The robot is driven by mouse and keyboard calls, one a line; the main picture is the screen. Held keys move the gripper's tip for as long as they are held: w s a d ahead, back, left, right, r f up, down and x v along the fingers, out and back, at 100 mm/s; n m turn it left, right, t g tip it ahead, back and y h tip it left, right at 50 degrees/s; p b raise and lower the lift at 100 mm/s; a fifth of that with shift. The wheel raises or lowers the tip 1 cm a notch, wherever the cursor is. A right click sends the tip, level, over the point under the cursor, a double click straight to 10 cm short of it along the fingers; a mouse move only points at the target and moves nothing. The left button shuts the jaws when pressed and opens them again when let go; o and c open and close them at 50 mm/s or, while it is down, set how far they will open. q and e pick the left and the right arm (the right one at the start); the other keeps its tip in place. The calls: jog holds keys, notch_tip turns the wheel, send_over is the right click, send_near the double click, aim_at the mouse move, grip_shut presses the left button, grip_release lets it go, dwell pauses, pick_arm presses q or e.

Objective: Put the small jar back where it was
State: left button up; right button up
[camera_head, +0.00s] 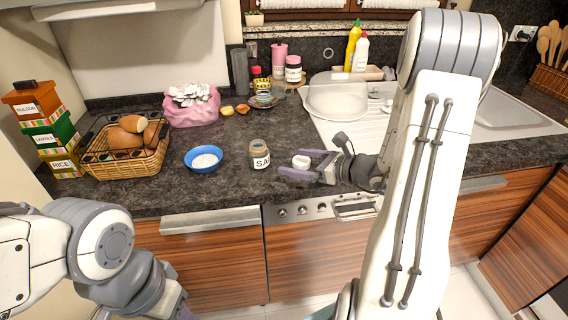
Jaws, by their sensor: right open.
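A small glass jar (259,154) with a white label reading "SA" stands upright on the dark counter, just left of my right gripper. My right gripper (292,162) is low over the counter, with its two purple fingers spread and pointing left at the jar. The jar is beyond the fingertips, and I see no contact. A small round white object (301,161) shows between the fingers; I cannot tell whether it is a lid or touches them. My left arm is at the lower left, and its gripper is mostly cut off by the bottom edge.
A blue bowl of white powder (204,159) stands left of the jar. Further left are a wicker basket (126,162) and stacked boxes (45,128). A pink bag (192,106) and bottles are behind.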

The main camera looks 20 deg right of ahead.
jog(key=shift+s+r, duration=0.1)
jog(key=shift+s, duration=0.15)
jog(key=s+a+n+g+y, duration=0.1)
jog(key=s+a+n+g, duration=0.35)
jog(key=a, duration=0.35)
jog(key=s+a+r+n+g+y, duration=0.1)
jog(key=s+a+n+g+y, duration=0.15)
jog(key=a+n, duration=0.4)
jog(key=s+a+n+g, duration=0.4)
jog(key=a, duration=0.4)
jog(key=s+a+n+g+h, duration=0.1)
jog(key=s+n+h, duration=0.8)
jog(key=n, duration=1.3)
jog(key=s, duration=0.5)
jog(key=shift+s+a+n+g, duration=0.3)
jog(key=shift+s+a+g, duration=0.05)
jog(key=shift+s+g, duration=0.05)
jog(key=shift+h, duration=0.25)
